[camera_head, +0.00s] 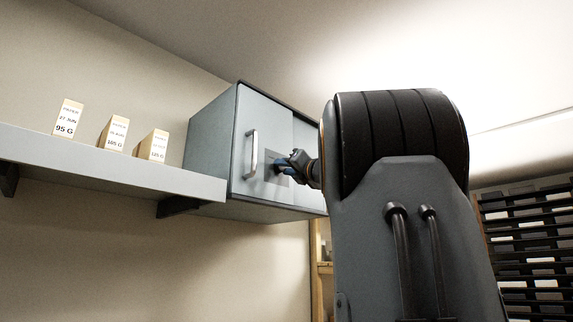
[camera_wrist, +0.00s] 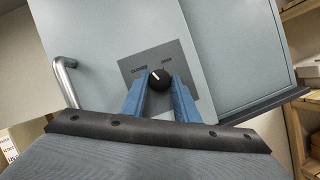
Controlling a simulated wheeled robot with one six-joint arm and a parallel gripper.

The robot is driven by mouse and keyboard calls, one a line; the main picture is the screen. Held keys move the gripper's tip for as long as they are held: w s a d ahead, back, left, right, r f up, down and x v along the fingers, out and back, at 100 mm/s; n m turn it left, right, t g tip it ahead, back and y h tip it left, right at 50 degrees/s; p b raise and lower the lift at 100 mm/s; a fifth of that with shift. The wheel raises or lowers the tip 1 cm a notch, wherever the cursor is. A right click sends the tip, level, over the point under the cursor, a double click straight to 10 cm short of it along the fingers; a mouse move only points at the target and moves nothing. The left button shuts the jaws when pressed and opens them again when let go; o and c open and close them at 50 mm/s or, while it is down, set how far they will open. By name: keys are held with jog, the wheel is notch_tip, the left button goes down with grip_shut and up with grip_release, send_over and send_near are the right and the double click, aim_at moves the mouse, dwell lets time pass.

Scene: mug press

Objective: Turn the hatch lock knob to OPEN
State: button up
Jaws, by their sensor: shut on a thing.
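The hatch lock knob (camera_wrist: 159,81) is round and black with a white pointer mark. It sits on a grey plate (camera_wrist: 186,64) with CLOSED at its left and OPEN at its right. The mark points up and slightly left, between the two words. My gripper (camera_wrist: 158,88) has its blue fingers on both sides of the knob, shut on it. In the head view my gripper (camera_head: 289,165) is at the front of the grey cabinet (camera_head: 212,138); the knob is mostly hidden there by the fingers.
A metal bar handle (camera_head: 252,154) stands out from the door, left of the knob. A shelf (camera_head: 110,160) with several small labelled blocks (camera_head: 114,132) runs along the wall to the left. A slotted rack (camera_head: 528,240) is at the far right.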

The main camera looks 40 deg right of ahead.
jog(key=m+g+h+p, duration=0.1)
jog(key=m+p, duration=0.3)
jog(key=p, duration=0.3)
jog(key=m+g+h+p, duration=0.1)
jog(key=m+g+p, duration=0.1)
jog(key=m+p, duration=0.3)
jog(key=r+m+g+h+p, duration=0.1)
jog(key=m+p, duration=0.4)
jog(key=p, duration=0.5)
jog(key=shift+a+g+p, duration=0.25)
jog(key=shift+g+p, duration=0.05)
jog(key=shift+p, duration=0.1)
jog(key=shift+m+p, duration=0.35)
jog(key=shift+m, duration=0.05)
jog(key=shift+f, duration=0.1)
jog(key=o, duration=1.1)
jog(key=shift+c, duration=0.2)
jog(key=b+v, duration=0.1)
jog(key=v, duration=0.7)
jog(key=shift+b, duration=0.3)
